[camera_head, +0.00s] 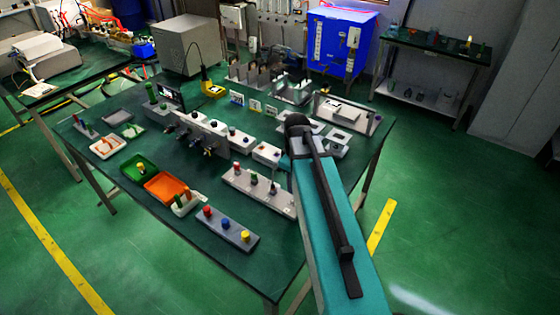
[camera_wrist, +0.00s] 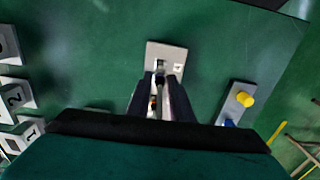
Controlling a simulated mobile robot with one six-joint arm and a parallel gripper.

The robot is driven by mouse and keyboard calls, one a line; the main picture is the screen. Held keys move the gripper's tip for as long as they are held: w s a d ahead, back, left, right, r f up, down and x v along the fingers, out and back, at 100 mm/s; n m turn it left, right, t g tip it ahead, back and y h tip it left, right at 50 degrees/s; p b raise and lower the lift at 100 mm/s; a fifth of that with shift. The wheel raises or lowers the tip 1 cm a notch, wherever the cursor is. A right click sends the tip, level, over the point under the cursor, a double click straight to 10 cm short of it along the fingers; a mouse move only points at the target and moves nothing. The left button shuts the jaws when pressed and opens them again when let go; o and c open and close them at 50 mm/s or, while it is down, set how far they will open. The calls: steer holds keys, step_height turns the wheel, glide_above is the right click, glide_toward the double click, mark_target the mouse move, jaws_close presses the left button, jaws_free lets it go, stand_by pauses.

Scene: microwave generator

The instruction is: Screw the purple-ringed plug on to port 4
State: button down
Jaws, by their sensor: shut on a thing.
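My gripper (camera_wrist: 167,82) shows in the wrist view with its two dark fingers close together on a slim dark plug-like thing (camera_wrist: 160,76). No purple ring can be made out on it. Just beyond the fingertips is a light grey block (camera_wrist: 152,52) with a dark spot and a pale square on top; whether the held thing touches it I cannot tell. In the head view my arm hides the gripper; the row of port units (camera_head: 212,129) runs across the table.
In the head view a grey rack (camera_head: 240,183) holds several upright plugs beside my arm. A bar (camera_head: 225,230) with red, blue and yellow knobs stands near the front edge. Green (camera_head: 128,168) and orange (camera_head: 166,187) trays lie left. Bare green tabletop surrounds the block.

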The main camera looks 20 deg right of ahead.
steer(key=b, duration=0.2)
glide_above(293, 201)
steer(key=shift+w+f, duration=0.1)
steer(key=shift+f, duration=2.35)
steer(key=shift+f, duration=0.55)
stand_by(1.3)
steer(key=c, duration=1.5)
jaws_free()
steer(key=shift+r, duration=0.15)
steer(key=shift+r+b, duration=1.6)
steer(key=shift+r, duration=5.15)
